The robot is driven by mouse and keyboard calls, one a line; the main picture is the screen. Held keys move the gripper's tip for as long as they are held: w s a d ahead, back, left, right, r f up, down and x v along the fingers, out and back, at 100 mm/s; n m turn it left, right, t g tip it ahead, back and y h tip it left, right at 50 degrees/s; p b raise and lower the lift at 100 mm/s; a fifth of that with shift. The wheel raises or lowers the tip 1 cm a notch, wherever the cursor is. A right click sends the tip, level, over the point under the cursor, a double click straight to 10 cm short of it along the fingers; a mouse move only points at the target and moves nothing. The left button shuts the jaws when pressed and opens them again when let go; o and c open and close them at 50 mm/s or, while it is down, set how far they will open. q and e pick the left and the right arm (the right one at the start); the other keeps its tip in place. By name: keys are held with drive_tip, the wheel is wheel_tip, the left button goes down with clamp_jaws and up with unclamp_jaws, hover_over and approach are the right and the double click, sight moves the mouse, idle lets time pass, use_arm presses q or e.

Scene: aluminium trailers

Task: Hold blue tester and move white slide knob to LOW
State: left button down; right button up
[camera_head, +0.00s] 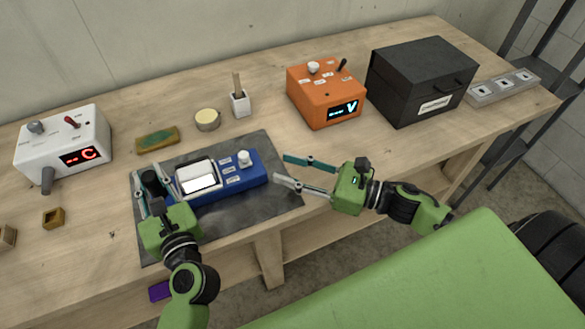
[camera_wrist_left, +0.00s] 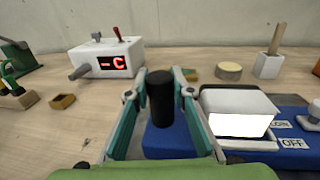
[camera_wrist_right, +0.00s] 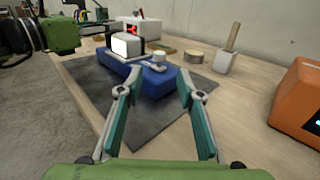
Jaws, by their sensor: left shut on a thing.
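The blue tester (camera_head: 215,196) lies on a dark grey mat (camera_head: 285,200), with a white-framed display, a white knob (camera_head: 244,158) near its right end and small white labels beside the knob. One label reads OFF in the left wrist view. Which label the knob is set against I cannot tell. My left gripper (camera_head: 152,178) is shut on the tester's upright black post (camera_wrist_left: 161,98). My right gripper (camera_head: 281,168) is open and empty, to the right of the tester and apart from it. The knob also shows in the right wrist view (camera_wrist_right: 159,57), beyond the open fingers.
An orange device (camera_head: 325,95) and a black box (camera_head: 422,80) stand at the back right. A white device (camera_head: 62,145) stands at the left. A sponge (camera_head: 157,139), a round tin (camera_head: 207,120) and a small pot (camera_head: 240,103) sit behind the mat.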

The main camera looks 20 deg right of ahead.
drive_tip(key=shift+s+d, duration=0.15)
use_arm(q)
drive_tip(key=c, duration=1.7)
unclamp_jaws()
